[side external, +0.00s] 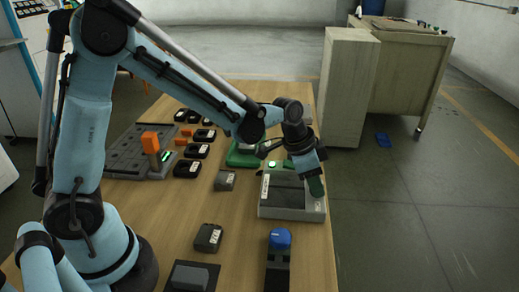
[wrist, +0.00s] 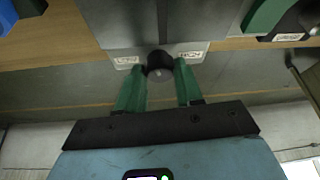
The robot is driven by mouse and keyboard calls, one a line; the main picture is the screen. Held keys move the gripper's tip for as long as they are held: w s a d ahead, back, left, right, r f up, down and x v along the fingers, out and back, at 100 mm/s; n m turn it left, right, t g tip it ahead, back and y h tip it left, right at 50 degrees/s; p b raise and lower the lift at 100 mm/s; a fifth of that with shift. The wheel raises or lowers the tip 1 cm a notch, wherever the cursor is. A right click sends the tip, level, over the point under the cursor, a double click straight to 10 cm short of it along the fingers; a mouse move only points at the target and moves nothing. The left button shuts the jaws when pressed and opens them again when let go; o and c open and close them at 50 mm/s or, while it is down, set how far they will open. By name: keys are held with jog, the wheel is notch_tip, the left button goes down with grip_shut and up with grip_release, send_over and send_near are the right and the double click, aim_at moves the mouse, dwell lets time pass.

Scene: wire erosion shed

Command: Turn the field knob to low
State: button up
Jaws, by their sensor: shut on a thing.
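The field knob (wrist: 159,59) is a small black round knob on the near face of a grey box (wrist: 115,25). Two white labels flank it; the right label (wrist: 190,55) seems to read HIGH upside down, and the left label (wrist: 126,62) is too small to read surely. My gripper (wrist: 158,70) has its green fingers on both sides of the knob, shut on it. Which way the knob points cannot be told. In the side view my gripper (side external: 316,187) is at the right end of the grey box (side external: 290,213), and the knob is hidden.
A blue-topped dark object (side external: 279,240) and dark blocks (side external: 208,237) stand near the box on the wooden table (side external: 150,225). A green item (side external: 243,155) is behind. Several black holders and a grey tray with orange parts (side external: 150,142) lie left. The table edge is close right.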

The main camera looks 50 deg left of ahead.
jog(key=shift+s+d+n+t+y, duration=0.1)
jog(key=shift+n+t+y, duration=0.3)
jog(key=shift+n, duration=1)
jog(key=shift+d+n+t+y, duration=0.1)
jog(key=shift+n+y, duration=0.5)
jog(key=shift+n, duration=0.8)
jog(key=o, duration=1)
jog(key=shift+o, duration=0.2)
jog(key=shift+a, duration=0.15)
